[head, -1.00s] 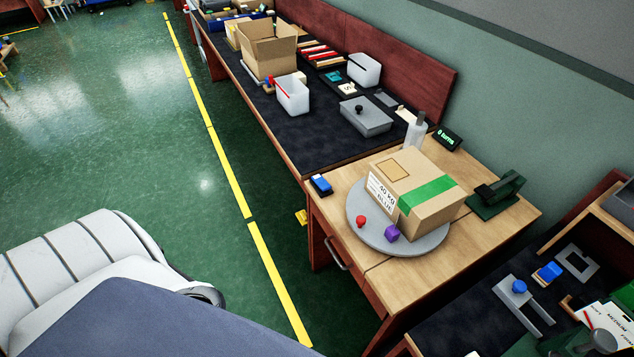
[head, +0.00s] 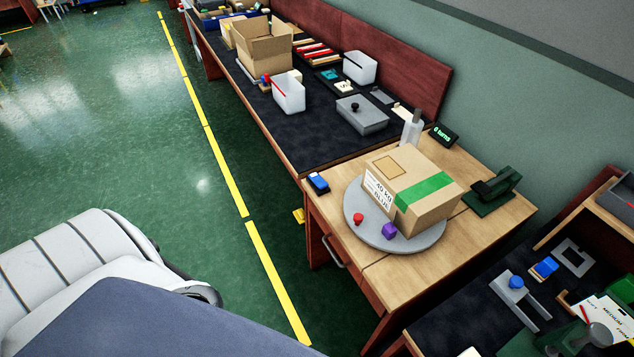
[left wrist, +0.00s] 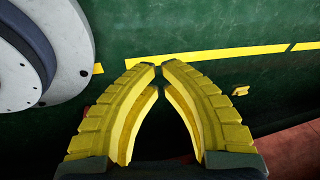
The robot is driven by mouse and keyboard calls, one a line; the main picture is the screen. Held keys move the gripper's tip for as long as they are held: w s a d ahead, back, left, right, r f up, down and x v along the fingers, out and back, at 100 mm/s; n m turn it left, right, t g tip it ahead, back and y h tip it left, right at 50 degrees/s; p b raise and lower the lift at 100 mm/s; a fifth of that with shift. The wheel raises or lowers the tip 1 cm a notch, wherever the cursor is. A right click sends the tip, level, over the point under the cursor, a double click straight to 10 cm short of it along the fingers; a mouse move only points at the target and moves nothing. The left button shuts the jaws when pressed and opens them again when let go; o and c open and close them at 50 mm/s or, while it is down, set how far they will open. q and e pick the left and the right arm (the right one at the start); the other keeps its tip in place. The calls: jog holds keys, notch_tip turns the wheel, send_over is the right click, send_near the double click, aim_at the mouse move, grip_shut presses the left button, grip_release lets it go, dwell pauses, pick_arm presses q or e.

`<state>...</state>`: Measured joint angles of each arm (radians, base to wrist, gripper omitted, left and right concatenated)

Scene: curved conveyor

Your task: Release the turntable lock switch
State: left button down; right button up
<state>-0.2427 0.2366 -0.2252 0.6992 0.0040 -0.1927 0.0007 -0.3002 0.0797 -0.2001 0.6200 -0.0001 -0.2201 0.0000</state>
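The grey round turntable (head: 432,240) lies on the wooden desk and carries a cardboard box (head: 408,183) with green tape. A small blue-and-black switch (head: 318,183) sits at the desk's left corner, beside the turntable; I cannot tell its position. Neither gripper shows in the head view.
A dark-topped bench (head: 315,135) with an open carton (head: 262,50) and white bins extends behind the desk. A green device (head: 492,190) stands right of the turntable. A small yellow piece (head: 299,216) is by the desk's left side. The floor to the left is open.

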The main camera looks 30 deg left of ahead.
aim_at(318, 180)
pick_arm(q)
jog(key=w+a+r+t, duration=0.2)
jog(key=w+a+r, duration=0.25)
jog(key=w, duration=0.35)
jog(key=w+a+r+t, duration=0.2)
jog(key=w+a+r, duration=0.25)
jog(key=w, duration=0.45)
jog(key=w+a+r+t+h, duration=0.15)
jog(key=w+r+t, duration=0.35)
jog(key=w+r, duration=0.8)
jog(key=w+d+r+t+h, duration=0.2)
jog(key=r, duration=0.7)
jog(key=w+d+r+n+t+h, duration=0.1)
jog(key=w+d+r+t+h, duration=0.1)
jog(key=r, duration=0.8)
jog(key=w+d+r+n+t+h, duration=0.1)
jog(key=w+d+r+t+h, duration=0.1)
jog(key=r, duration=0.8)
jog(key=shift+w+d+t+h, duration=0.3)
jog(key=shift+d+t+h, duration=0.2)
jog(key=shift+t+h, duration=0.6)
jog(key=shift+w, duration=0.1)
